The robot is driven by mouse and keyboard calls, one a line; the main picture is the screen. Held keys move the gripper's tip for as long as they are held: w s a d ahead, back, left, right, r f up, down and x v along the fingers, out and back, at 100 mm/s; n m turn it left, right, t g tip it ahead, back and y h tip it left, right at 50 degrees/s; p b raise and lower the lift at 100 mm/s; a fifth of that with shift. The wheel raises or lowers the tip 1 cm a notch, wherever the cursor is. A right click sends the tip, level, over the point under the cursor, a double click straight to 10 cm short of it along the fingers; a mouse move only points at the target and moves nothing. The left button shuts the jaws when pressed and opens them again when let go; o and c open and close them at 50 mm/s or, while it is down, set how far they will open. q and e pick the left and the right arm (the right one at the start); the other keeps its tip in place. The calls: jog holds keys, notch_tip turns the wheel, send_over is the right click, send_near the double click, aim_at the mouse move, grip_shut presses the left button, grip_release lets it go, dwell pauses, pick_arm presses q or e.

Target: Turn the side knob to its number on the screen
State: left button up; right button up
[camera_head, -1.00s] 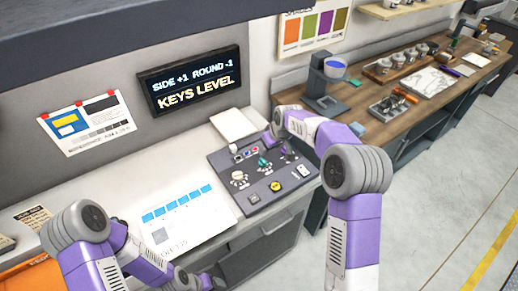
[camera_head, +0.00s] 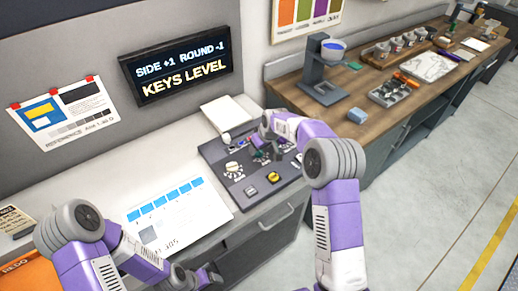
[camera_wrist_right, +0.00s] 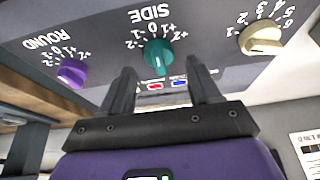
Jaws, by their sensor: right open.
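The screen (camera_head: 175,72) reads "SIDE +1 ROUND -1" and "KEYS LEVEL". The teal side knob (camera_wrist_right: 158,55) shows upside down in the right wrist view under the label SIDE, with a scale from -2 to +2. I cannot surely read its pointer. In the head view my right gripper and arm largely cover it. My right gripper (camera_wrist_right: 164,82) is open, its fingertips either side of the teal knob in the picture; contact is not visible. My left gripper (camera_head: 205,277) is low at the front, away from the panel; its jaws are unclear.
A purple ROUND knob (camera_wrist_right: 72,72) and a cream numbered knob (camera_wrist_right: 262,38) flank the teal one on the dark panel (camera_head: 214,152). A yellow button (camera_head: 273,177) sits near the panel's front. A white sheet with blue squares (camera_head: 172,213) lies left of it.

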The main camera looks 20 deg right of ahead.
jog(key=shift+x, duration=0.8)
jog(key=c, duration=1)
jog(key=shift+m, duration=0.4)
jog(key=shift+a+m+h, duration=0.1)
jog(key=shift+m+h, duration=0.4)
jog(key=shift+m, duration=0.4)
jog(key=shift+m+h, duration=0.6)
jog(key=shift+m, duration=0.9)
